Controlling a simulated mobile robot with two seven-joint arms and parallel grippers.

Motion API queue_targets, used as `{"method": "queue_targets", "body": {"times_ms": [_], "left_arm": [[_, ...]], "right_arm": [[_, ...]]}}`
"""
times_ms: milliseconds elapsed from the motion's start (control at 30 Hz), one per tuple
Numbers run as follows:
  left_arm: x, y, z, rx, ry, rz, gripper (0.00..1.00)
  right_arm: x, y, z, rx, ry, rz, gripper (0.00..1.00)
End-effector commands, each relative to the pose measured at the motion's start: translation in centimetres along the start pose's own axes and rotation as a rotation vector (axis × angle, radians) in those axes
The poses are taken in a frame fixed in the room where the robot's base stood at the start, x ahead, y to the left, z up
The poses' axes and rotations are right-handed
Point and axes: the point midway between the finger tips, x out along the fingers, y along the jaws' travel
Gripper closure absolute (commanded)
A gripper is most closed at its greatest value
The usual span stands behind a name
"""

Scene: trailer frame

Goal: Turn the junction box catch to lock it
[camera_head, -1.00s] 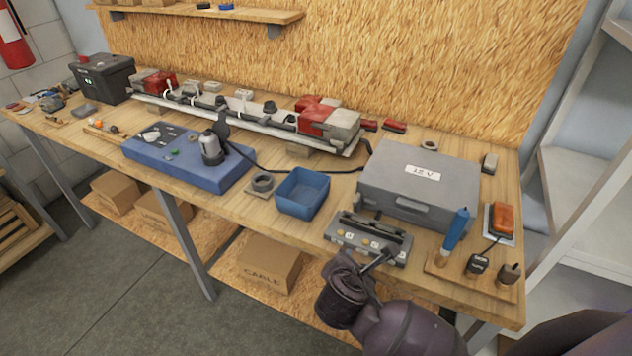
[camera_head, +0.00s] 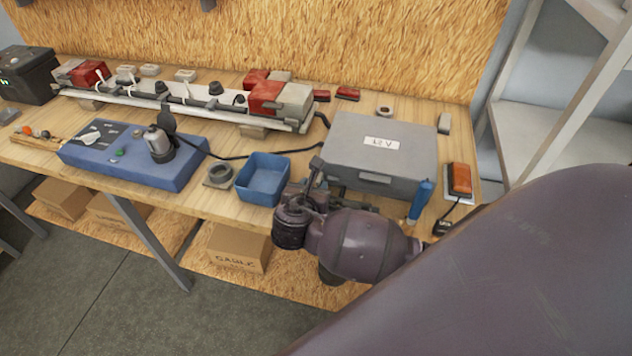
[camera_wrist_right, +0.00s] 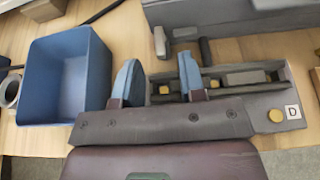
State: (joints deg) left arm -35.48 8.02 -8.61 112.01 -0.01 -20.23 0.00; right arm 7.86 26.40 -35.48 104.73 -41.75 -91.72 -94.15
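The frames do not make clear which part is the junction box catch. A large closed grey case (camera_head: 352,148) with a white label and a front handle stands at the right of the bench. A low grey box (camera_wrist_right: 258,102) with a dark slotted channel, yellow round spots and a "D" label lies in front of it. My right gripper (camera_head: 314,172) hides most of that box in the head view. In the right wrist view the right gripper (camera_wrist_right: 160,76) is open, its two bluish fingers apart over the left part of the low box. Nothing shows held between them. My left gripper is not in view.
A blue open bin (camera_head: 262,181) stands just left of the right gripper. A blue screwdriver-like tool (camera_head: 420,202) and an orange device (camera_head: 459,180) lie to the right. A blue panel box (camera_head: 130,158) and a light bar (camera_head: 205,108) take up the left and back.

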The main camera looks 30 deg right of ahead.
Motion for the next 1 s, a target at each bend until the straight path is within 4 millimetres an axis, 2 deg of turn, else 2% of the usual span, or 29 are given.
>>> {"method": "queue_targets", "body": {"times_ms": [100, 233, 600, 833, 1000], "left_arm": [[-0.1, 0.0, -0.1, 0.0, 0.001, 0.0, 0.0], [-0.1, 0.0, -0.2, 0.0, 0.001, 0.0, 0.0], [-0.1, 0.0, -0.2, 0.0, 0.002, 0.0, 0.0], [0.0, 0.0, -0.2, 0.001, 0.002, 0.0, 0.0], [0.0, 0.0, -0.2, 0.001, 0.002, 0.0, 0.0]], "right_arm": [[1.5, -0.1, 0.0, -0.001, -0.001, -0.002, 0.63], [2.4, 0.0, 0.0, 0.0, 0.0, -0.001, 0.63], [2.8, 0.0, 0.0, 0.001, 0.0, 0.0, 0.63], [2.8, 0.0, 0.0, 0.001, 0.0, 0.0, 0.98], [2.8, 0.0, 0.0, 0.0, 0.0, 0.003, 1.0]]}}
